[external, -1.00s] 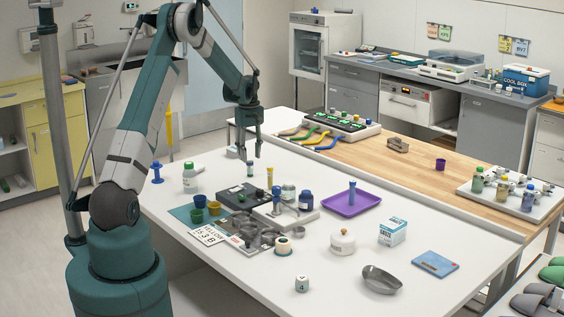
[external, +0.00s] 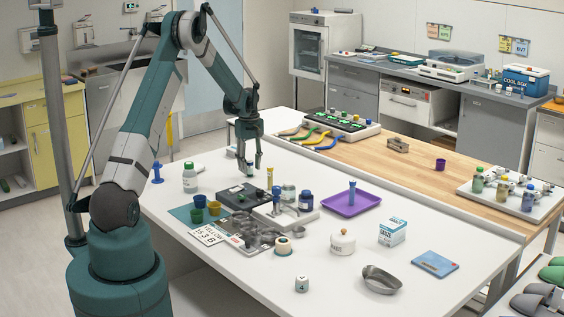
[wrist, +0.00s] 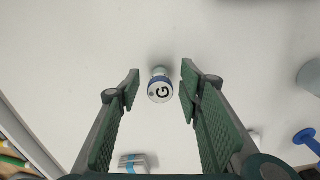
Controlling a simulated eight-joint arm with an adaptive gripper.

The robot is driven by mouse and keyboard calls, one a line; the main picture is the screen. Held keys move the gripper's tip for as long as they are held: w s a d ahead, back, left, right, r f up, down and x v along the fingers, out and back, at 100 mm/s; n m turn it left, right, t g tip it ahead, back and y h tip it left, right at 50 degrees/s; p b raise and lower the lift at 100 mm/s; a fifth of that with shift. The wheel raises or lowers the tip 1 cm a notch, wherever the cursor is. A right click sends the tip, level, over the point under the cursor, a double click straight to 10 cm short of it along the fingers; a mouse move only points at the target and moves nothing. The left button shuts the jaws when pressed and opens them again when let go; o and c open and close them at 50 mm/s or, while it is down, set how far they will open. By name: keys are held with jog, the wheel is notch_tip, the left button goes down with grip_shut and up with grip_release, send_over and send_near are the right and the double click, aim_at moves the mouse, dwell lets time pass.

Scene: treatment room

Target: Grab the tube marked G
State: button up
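The tube marked G (wrist: 160,87) shows in the wrist view from above, its white cap with a black G and a blue band below. It stands on the white table between the fingertips of my gripper (wrist: 160,90), with a gap on each side. My gripper is open and empty. In the external view my gripper (external: 249,172) is low over the table's far left part, and the tube (external: 250,170) is mostly hidden among the fingers.
A yellow-capped tube (external: 269,177) and a dark box (external: 243,194) stand close in front of my gripper. A purple tray (external: 340,207) lies to the right.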

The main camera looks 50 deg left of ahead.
jog(key=shift+f, duration=0.35)
dwell(0.3)
jog(key=c, duration=1)
